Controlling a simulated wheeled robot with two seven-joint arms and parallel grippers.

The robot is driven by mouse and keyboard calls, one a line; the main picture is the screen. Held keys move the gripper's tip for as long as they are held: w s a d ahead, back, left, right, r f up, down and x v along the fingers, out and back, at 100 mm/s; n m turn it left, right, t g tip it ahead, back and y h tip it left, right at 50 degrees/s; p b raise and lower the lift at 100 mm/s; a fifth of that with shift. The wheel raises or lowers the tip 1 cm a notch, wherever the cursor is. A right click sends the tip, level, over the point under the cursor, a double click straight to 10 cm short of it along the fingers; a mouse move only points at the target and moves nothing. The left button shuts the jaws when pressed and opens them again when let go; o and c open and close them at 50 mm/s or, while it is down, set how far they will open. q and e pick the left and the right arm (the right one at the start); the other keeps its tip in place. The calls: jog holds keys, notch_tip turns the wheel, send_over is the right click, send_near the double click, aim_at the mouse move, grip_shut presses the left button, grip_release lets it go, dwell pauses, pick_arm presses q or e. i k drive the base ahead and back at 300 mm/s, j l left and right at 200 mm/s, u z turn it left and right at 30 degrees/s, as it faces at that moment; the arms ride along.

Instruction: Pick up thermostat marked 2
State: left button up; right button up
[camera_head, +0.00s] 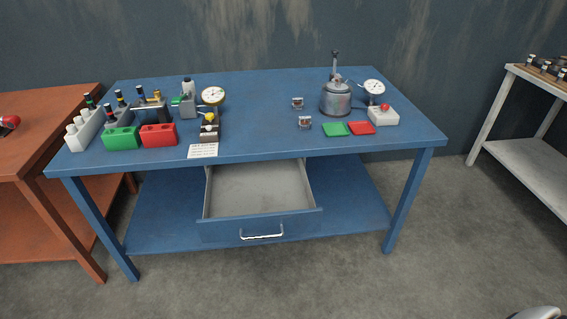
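Two small metal parts that look like thermostats sit on the blue table, right of its middle. The rear one (297,103) is slightly farther back and left. The front one (305,122) is nearer the table's front edge. Their markings are too small to read, so I cannot tell which is number 2. Neither of my grippers is in view. A pale rounded piece at the bottom right corner looks like part of my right arm, but no fingers show.
The blue table (260,112) has an open empty drawer (258,190) in front. A metal pot (336,98), gauge (374,88), green pad (335,129), red pad (361,128) and red-button box (384,116) stand right of the parts. Red and green blocks crowd the left.

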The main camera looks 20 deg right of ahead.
aim_at(338, 80)
jog(key=i+l+z, duration=0.1)
jog(key=l, duration=0.25)
jog(key=i+l+z, duration=0.15)
jog(key=l, duration=0.2)
jog(key=i+l+z, duration=0.1)
jog(key=l, duration=0.25)
jog(key=i+l+z, duration=0.15)
jog(key=i+l, duration=0.1)
jog(key=l, duration=0.1)
